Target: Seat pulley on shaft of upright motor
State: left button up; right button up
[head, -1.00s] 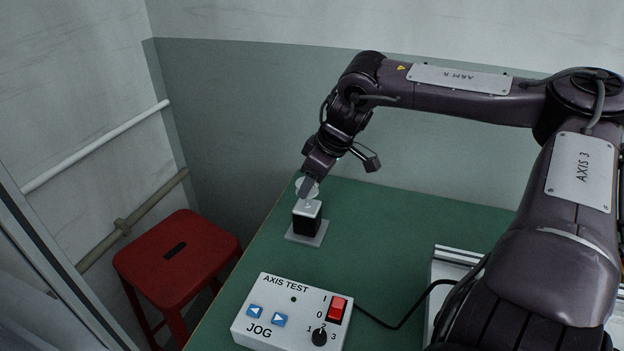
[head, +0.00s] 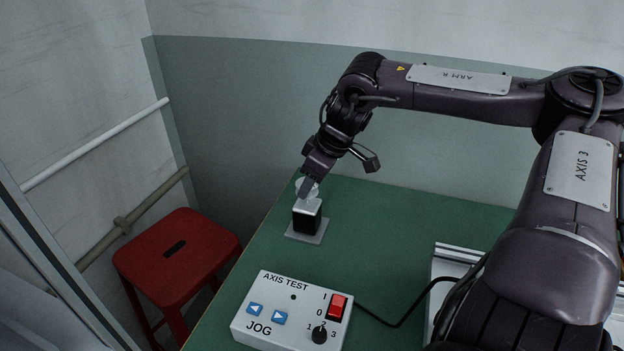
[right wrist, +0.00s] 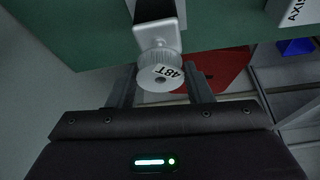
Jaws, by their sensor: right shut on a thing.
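The motor (head: 307,222) stands upright on a flat grey plate (head: 306,238) near the left edge of the green table. It has a black body and a pale top, and it also shows in the right wrist view (right wrist: 156,12). The pulley (right wrist: 160,72) is a pale toothed disc marked 48T. My right gripper (head: 306,186) is shut on the pulley, with a finger at each side of it in the right wrist view. The pulley is at the motor's top end; whether it is on the shaft cannot be told, as the shaft is hidden. My left gripper is not in view.
A control box (head: 292,312) marked AXIS TEST stands at the table's front, with a black cable running right. A red stool (head: 178,256) is left of the table. The green table (head: 385,235) is clear between motor and metal rail (head: 456,256).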

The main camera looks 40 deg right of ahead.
aim_at(315, 186)
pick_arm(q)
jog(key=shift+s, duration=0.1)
